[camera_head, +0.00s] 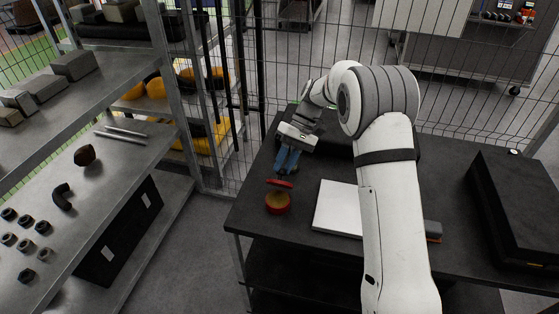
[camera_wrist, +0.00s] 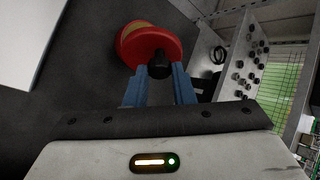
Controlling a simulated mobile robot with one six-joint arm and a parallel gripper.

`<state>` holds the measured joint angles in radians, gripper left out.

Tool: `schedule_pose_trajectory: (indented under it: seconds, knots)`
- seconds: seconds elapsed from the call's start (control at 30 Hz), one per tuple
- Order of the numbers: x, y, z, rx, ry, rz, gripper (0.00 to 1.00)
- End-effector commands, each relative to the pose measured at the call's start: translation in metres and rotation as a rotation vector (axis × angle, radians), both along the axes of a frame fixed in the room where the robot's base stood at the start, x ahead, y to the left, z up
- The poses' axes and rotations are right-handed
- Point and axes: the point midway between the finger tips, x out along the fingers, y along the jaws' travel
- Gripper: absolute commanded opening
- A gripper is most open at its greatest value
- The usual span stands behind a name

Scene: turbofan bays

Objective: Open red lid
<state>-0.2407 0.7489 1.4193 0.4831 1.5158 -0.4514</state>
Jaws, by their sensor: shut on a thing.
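The red lid (camera_head: 279,184) is a thin disc held above the round red container (camera_head: 278,204) near the table's left front corner. A gap shows between lid and container, and the container's yellowish-brown top is visible. My gripper (camera_head: 285,172) has blue fingers and points down at the lid. In the wrist view, the lid (camera_wrist: 154,42) has a black knob (camera_wrist: 159,66) between my fingertips, and my gripper (camera_wrist: 160,72) is shut on it. The container (camera_wrist: 131,29) shows partly behind the lid in that view.
The dark table (camera_head: 256,222) has clear space around the container. A white flat panel (camera_head: 338,208) lies to its right, and a black case (camera_head: 515,205) stands at far right. Metal shelving (camera_head: 150,160) with small parts stands left, across a floor gap. Wire fencing (camera_head: 290,55) runs behind.

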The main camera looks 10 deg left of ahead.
Motion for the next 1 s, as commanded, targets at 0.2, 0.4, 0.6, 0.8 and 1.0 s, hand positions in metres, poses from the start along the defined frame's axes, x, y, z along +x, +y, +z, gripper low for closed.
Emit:
schedule_pose_trajectory:
  seconds: [0.2,0.4,0.6,0.8,1.0]
  knots:
    - [0.0,0.001,-0.001,-0.002,-0.002,0.003,0.0]
    - [-0.002,0.003,-0.001,-0.003,0.0,0.007,0.31]
    - [-0.002,0.004,-0.001,-0.002,0.0,0.009,0.44]
    - [-0.002,0.004,-0.001,-0.002,0.001,0.01,0.44]
    - [0.011,-0.003,0.013,-0.002,-0.003,0.008,0.44]
